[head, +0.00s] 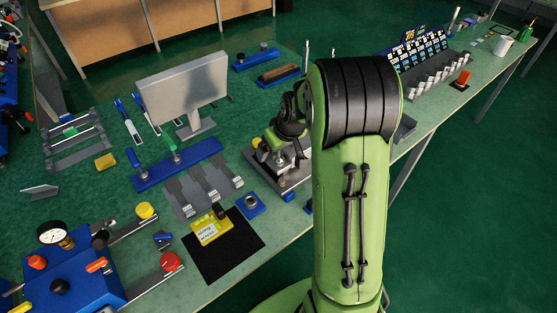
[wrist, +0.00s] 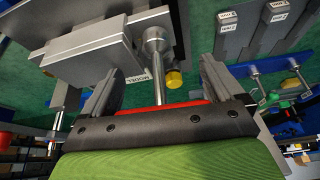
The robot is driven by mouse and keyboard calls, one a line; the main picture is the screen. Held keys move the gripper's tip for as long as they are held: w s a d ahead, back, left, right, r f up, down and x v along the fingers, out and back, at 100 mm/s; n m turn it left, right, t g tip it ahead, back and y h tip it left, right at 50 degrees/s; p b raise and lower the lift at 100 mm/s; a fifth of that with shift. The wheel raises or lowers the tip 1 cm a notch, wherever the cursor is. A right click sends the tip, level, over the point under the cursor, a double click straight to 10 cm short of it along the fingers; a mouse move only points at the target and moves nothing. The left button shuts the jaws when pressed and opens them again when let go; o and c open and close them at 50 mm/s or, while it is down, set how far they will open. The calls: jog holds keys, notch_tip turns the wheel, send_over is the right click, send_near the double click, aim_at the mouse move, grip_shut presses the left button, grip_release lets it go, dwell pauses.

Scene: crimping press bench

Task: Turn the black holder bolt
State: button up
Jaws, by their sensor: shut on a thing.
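My gripper (head: 283,135) is at the press (head: 285,180) in the head view, largely hidden behind my green arm. In the wrist view its two grey fingers (wrist: 160,82) stand on either side of a steel rod with a rounded head (wrist: 156,45). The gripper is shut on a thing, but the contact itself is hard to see. I cannot clearly make out the black holder bolt; it is likely the thing between the fingers. A grey block marked MODEL (wrist: 95,48) is just left of the rod. A yellow knob (wrist: 174,80) shows behind it.
A grey monitor (head: 184,88) stands left of the press. A blue gauge unit (head: 70,272) is at lower left. A rack of parts (head: 425,75) is at right.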

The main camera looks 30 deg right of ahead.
jog(key=shift+n, duration=0.6)
jog(key=shift+r+p, duration=1.9)
jog(key=shift+r, duration=0.65)
jog(key=shift+f, duration=0.1)
